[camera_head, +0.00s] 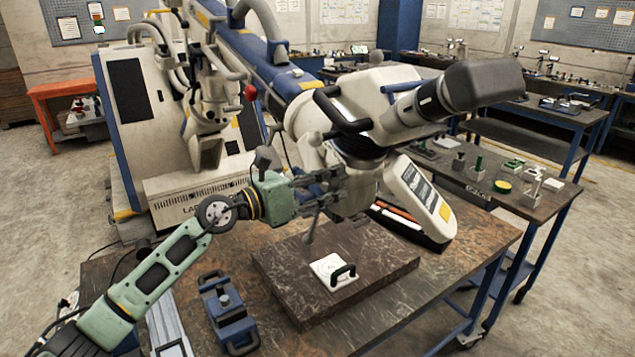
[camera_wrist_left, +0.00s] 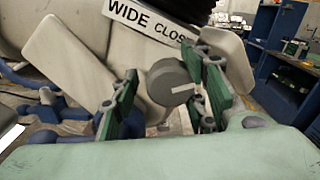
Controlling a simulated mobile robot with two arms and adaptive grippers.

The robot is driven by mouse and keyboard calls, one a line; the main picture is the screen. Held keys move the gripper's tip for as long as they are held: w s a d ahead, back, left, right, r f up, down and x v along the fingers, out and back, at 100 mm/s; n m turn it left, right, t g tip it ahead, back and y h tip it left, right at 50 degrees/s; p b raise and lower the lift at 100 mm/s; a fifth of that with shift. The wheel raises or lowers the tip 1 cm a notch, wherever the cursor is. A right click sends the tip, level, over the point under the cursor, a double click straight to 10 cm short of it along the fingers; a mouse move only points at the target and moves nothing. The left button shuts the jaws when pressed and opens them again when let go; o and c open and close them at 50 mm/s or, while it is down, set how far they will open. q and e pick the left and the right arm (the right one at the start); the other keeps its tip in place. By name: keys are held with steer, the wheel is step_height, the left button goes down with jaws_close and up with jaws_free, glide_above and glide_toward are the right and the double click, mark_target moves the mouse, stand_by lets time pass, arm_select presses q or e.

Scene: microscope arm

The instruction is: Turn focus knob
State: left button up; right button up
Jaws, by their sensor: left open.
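The large white and black microscope (camera_head: 345,120) hangs over the table on a jointed arm. In the left wrist view, a round grey knob (camera_wrist_left: 170,82) with a white line sits on its pale housing, just below a label (camera_wrist_left: 150,20) reading "WIDE CLOS", cut off by a dark part. My left gripper (camera_head: 332,188) is at the left side of the microscope head. Its green fingers (camera_wrist_left: 163,98) are open, one to each side of the knob. I cannot tell whether either touches it. In the head view the gripper hides the knob. My right gripper is not in view.
A blue device (camera_head: 228,312) stands at the front left of the table. A side bench (camera_head: 500,185) with small items is at right.

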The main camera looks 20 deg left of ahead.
arm_select(q)
steer(key=shift+s+a+f+g, duration=0.1)
steer(key=shift+s+f+g, duration=0.2)
steer(key=shift+s+f, duration=0.3)
steer(key=r+v, duration=0.1)
steer(key=v, duration=1)
steer(key=w+d+m+b, duration=0.1)
steer(key=w+d, duration=0.1)
steer(key=w, duration=0.1)
steer(key=w+d+b, duration=0.1)
steer(key=w+d, duration=0.1)
steer(key=w+d+m+b, duration=0.1)
steer(key=w+d, duration=0.2)
steer(key=shift+w+r+m, duration=0.1)
steer(key=shift+w+m, duration=0.2)
steer(key=shift+w, duration=0.05)
steer(key=shift+w+d, duration=0.2)
steer(key=shift+w, duration=0.15)
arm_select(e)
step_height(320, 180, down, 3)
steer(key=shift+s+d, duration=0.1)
